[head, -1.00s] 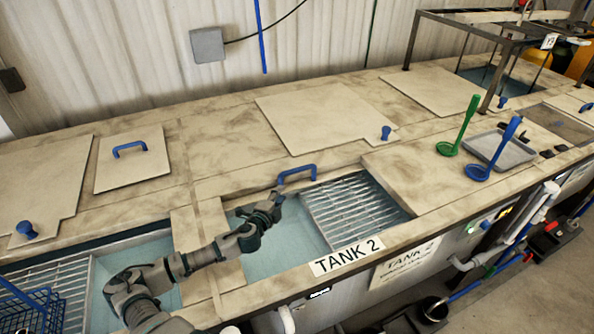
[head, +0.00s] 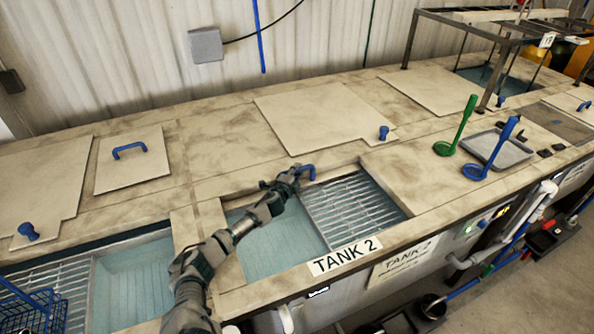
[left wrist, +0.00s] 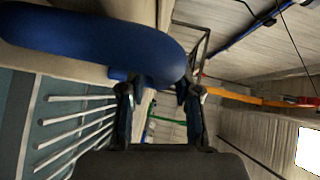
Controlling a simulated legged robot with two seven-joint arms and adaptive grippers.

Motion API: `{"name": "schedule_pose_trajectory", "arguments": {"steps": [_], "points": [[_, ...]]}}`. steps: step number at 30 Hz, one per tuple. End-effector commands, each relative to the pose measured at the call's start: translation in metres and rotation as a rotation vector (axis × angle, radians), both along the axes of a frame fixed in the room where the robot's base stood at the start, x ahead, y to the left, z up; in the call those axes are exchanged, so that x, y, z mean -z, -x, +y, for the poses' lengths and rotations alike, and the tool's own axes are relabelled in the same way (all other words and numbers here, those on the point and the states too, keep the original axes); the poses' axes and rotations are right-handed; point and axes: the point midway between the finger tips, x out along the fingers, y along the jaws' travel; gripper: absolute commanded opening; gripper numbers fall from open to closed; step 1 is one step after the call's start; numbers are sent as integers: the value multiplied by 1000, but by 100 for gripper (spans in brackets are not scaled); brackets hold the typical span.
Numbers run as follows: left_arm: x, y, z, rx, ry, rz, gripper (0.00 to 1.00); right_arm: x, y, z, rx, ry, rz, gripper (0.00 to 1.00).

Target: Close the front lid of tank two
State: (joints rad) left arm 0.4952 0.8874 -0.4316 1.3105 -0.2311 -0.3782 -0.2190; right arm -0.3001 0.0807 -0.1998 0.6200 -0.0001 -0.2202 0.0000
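Tank two, marked by the white TANK 2 label (head: 345,256), is open at the front. Blue-green water (head: 278,245) and a metal grate (head: 355,205) show inside. A blue handle (head: 308,167) stands at the back edge of this opening, partly hidden by my gripper. My left gripper (head: 296,172) is at the handle's left side. In the left wrist view the handle (left wrist: 110,45) is large and close, just beyond the fingertips. The fingers (left wrist: 158,95) are apart, with a gap between them. I cannot tell whether they touch the handle. My right gripper is not in view.
A green ladle (head: 458,127), a blue ladle (head: 493,150) and a grey tray (head: 512,152) lie on the top to the right. A blue wire basket (head: 30,310) is at the lower left. A flat panel with a blue knob (head: 384,132) lies behind the opening.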

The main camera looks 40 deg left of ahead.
Motion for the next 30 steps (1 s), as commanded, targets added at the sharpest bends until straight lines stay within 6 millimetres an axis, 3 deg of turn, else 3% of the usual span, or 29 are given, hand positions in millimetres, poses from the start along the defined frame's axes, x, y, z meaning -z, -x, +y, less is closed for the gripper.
{"name": "schedule_pose_trajectory", "arguments": {"steps": [12,13,17,30], "points": [[2,-9,4,1,0,0,32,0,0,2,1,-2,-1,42],[2,-9,4,1,0,0,29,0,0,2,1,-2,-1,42],[2,-9,4,1,0,0,0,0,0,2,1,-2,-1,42],[5,-16,-7,1,2,3,0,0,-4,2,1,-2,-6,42]]}}
